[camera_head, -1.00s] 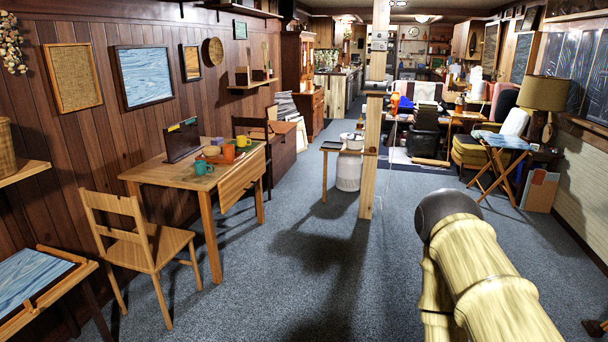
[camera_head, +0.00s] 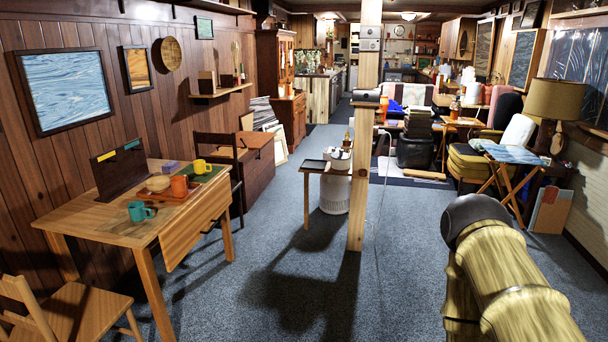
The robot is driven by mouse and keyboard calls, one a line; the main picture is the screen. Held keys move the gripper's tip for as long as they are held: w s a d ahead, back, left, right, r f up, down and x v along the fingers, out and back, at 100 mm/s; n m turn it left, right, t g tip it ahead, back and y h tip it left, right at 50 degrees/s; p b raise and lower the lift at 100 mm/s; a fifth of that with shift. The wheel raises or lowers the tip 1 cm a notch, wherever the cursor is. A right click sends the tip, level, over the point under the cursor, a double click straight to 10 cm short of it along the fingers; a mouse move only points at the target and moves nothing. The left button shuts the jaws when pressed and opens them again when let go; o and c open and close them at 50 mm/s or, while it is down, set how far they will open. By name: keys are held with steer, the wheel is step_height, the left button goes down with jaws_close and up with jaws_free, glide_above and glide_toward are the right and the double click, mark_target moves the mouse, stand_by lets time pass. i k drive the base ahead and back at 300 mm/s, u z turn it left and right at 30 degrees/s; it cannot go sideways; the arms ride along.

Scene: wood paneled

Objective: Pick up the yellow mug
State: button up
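The yellow mug (camera_head: 202,167) stands upright on the green mat (camera_head: 208,173) at the far right part of the wooden drop-leaf table (camera_head: 112,222), on the left of the view. An orange cup (camera_head: 180,187) and a tan bowl (camera_head: 158,184) are on a tray close to it. A teal mug (camera_head: 139,211) stands nearer on the same table. My arm, in a wood-like finish, shows at the lower right, far from the table. My gripper is not in view.
A wooden chair (camera_head: 77,312) stands at the table's near left, and a dark chair (camera_head: 221,165) behind it. A wooden post (camera_head: 361,190) and a white cylinder (camera_head: 335,193) stand mid-room. Blue carpet (camera_head: 285,265) between table and post is clear.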

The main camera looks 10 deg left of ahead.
mark_target(199, 165)
steer(key=u, duration=0.2)
steer(key=i, duration=1.65)
steer(key=u, duration=0.75)
steer(key=i, duration=1.7)
steer(key=u, duration=0.55)
